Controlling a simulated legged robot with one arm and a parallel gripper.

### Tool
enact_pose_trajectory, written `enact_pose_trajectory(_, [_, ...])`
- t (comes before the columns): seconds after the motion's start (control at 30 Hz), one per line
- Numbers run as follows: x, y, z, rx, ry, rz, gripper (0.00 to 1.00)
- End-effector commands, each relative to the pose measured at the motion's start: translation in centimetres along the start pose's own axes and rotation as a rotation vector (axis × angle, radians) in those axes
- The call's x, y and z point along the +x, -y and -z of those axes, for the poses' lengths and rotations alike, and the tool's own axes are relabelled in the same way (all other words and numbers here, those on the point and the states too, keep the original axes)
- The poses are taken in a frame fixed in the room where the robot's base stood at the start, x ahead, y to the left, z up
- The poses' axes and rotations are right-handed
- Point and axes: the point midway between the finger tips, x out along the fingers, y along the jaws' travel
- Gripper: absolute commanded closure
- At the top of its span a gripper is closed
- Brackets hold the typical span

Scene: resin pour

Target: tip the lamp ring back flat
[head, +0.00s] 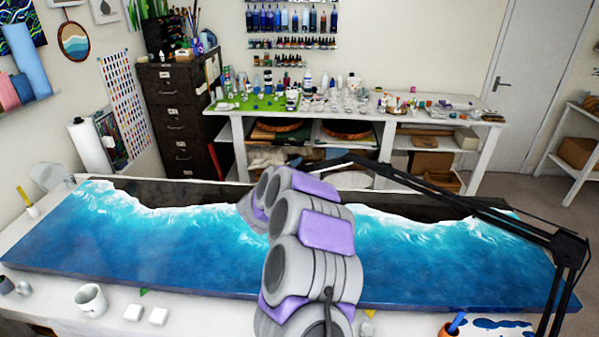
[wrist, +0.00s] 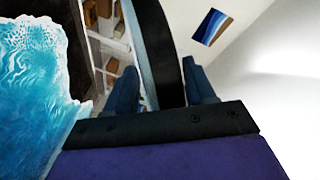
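The lamp's black jointed arm (head: 465,203) rises from the right edge of the table and reaches left to the middle. My own arm hides most of its far end, and my gripper is hidden behind my arm in the head view. In the wrist view the lamp ring (wrist: 170,45) shows as a curved band, black on one side and pale grey-blue on the other. It stands steeply on edge between the two dark blue fingers of my gripper (wrist: 162,75). The fingers are apart, one on each side of the band, with narrow gaps. Firm contact does not show.
A long blue-and-white resin panel (head: 150,240) covers most of the table under my arm. A white mug (head: 91,299) and small white blocks stand at the front left. A crowded workbench (head: 350,115) stands behind.

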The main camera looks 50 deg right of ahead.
Motion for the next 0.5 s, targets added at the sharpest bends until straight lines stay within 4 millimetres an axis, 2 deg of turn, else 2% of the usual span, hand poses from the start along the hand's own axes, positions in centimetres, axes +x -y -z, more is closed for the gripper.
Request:
enact_pose_trajectory(0.27, [-0.2,0.0,-0.1,0.0,0.002,0.001,0.45])
enact_pose_trajectory(0.37, [-0.9,0.1,-0.1,-0.001,0.003,0.001,0.45])
enact_pose_trajectory(0.5, [-3.1,0.2,-0.1,0.002,0.005,0.002,0.45])
